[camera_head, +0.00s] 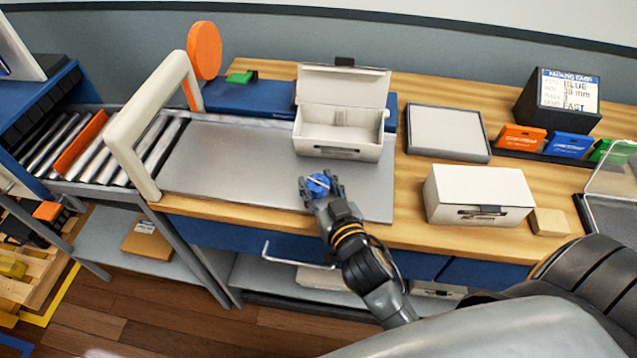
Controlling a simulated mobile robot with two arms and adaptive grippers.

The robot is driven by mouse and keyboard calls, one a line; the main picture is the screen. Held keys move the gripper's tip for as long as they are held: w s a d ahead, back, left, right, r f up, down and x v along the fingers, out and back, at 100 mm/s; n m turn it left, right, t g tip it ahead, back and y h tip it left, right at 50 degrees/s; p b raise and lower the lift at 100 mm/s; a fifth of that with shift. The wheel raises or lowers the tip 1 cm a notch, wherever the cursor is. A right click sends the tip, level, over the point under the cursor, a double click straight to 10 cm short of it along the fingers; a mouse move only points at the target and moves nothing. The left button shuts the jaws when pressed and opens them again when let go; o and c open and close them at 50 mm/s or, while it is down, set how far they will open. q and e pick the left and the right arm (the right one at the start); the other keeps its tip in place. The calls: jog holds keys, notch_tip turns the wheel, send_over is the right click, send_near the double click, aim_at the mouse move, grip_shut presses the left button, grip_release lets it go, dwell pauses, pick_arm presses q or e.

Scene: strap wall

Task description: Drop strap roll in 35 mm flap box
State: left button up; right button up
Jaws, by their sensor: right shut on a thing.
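A small blue strap roll (318,183) with a light band is held in my right gripper (320,187). The gripper is shut on it above the front part of the grey metal plate on the bench. An open white flap box (337,146) stands on that plate, just behind and slightly right of the gripper, with its lid raised at the back. The box's inside shows as pale; a small pale shape is at its back wall. The roll is outside the box, in front of it. My left gripper is not in view.
A closed white box (478,194) stands right of the plate, with a small wooden block (549,222) beside it. Behind are a grey-topped tray (447,133), a label stand (558,100) and orange, blue and green packs. A cream arch (150,118) and roller conveyor (90,150) are at left.

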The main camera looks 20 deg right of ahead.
jog(key=shift+f, duration=0.2)
jog(key=o, duration=1.1)
jog(key=shift+c, duration=0.2)
